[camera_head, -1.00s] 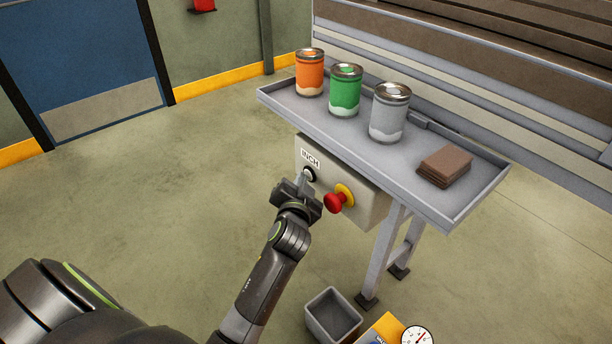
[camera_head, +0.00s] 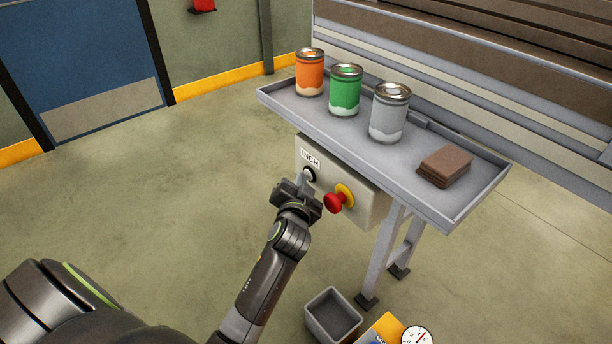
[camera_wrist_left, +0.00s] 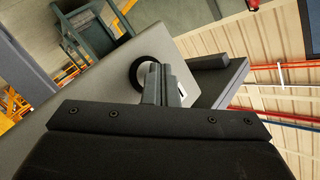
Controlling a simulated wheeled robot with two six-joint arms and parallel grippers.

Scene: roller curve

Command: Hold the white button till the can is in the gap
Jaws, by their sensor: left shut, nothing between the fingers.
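The white button (camera_head: 309,173) sits in a dark ring below the INCH label on a pale control box. My left gripper (camera_head: 304,181) is shut and empty, its fingertips right at the button. In the left wrist view the closed fingers (camera_wrist_left: 158,82) overlap the dark button ring (camera_wrist_left: 149,71) and hide part of it; I cannot tell whether the button is pressed in. An orange can (camera_head: 310,74), a green can (camera_head: 345,92) and a grey can (camera_head: 389,114) stand upright on the tray shelf above. I cannot make out the gap. My right gripper is out of view.
A red mushroom button (camera_head: 334,203) on a yellow collar is close to the right of my left gripper. Brown pads (camera_head: 445,166) lie on the shelf (camera_head: 462,205). A grey bin (camera_head: 332,316) and a dial gauge (camera_head: 417,338) are below. Floor to the left is clear.

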